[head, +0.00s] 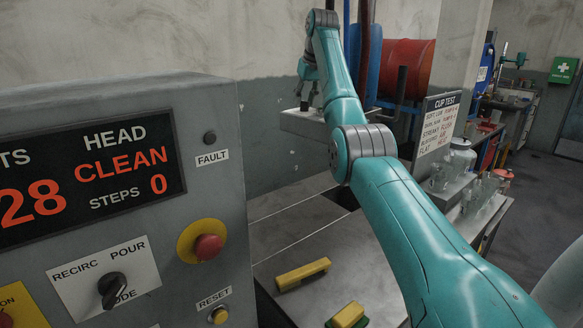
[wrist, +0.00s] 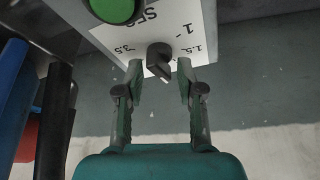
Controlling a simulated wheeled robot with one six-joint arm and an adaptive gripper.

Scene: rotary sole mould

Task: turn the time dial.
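The time dial (wrist: 160,58) is a black knob with a pointer grip on a white plate marked 1, 1.5, 3.5 and SEC in the wrist view. My gripper (wrist: 160,72) is open, with one finger on each side of the dial. Gaps show between the fingers and the knob, and I see no contact. In the head view my gripper (head: 309,98) is at the far end of my arm, pointing down at a small grey box (head: 300,123). The dial itself cannot be made out there.
A green button (wrist: 112,8) sits beside the dial. A grey control panel (head: 225,130) with a MODE knob (head: 112,288) stands at left in the head view. A yellow bar (head: 302,274) lies on the metal table. A CUP TEST sign (head: 438,122) stands right of my arm.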

